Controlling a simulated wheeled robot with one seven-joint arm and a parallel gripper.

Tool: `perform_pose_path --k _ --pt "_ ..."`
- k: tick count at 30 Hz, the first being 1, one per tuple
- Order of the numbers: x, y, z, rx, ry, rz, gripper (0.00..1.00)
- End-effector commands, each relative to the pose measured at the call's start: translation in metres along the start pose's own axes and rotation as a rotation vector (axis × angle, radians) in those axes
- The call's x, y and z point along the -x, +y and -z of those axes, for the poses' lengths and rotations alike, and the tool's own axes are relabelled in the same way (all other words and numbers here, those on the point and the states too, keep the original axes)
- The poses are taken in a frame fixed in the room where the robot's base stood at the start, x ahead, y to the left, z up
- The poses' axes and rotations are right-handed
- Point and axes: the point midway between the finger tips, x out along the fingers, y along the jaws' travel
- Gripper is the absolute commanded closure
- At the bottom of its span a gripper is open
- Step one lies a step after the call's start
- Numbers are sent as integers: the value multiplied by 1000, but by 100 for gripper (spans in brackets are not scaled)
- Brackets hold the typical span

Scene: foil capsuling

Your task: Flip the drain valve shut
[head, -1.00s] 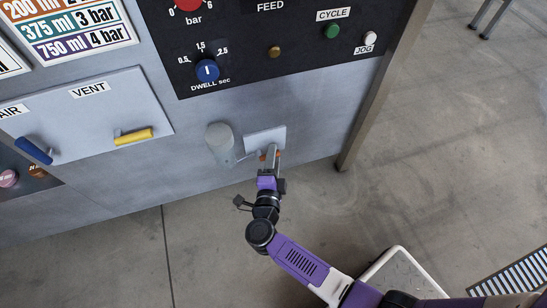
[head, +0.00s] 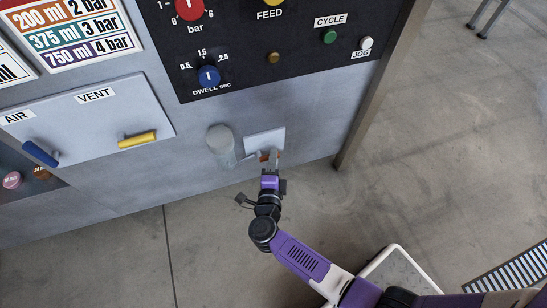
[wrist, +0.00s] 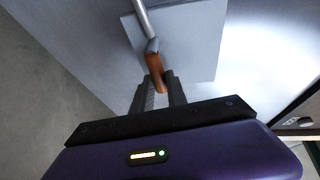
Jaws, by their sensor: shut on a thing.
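The drain valve's handle, an orange-brown grip (wrist: 153,66) on a grey metal rod (wrist: 143,18), crosses in front of a pale square plate (head: 265,140) low on the machine's front. In the head view only a little orange (head: 264,157) shows beside my fingers. My gripper (head: 271,160) reaches up to it from below. In the wrist view my gripper (wrist: 157,88) is shut on the orange grip near its free end, with a dark finger on each side. The fingers hide part of the grip, and the valve body is not clear.
A rounded grey spout (head: 221,143) sticks out just left of the plate. Further left are a yellow VENT lever (head: 137,139) and a blue AIR lever (head: 40,153). The control panel (head: 300,60) is above. The floor (head: 450,170) right of the machine leg is open.

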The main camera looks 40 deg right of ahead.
Motion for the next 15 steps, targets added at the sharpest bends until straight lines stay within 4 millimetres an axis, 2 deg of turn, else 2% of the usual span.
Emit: perform_pose_path --k 1,2,5,15 --pt "0 0 -2 -2 -5 -1 100" --pt "0 0 -2 -2 -5 -1 80" --pt "0 0 -2 -1 -4 -1 60" --pt "2 0 -1 0 -2 -1 60"
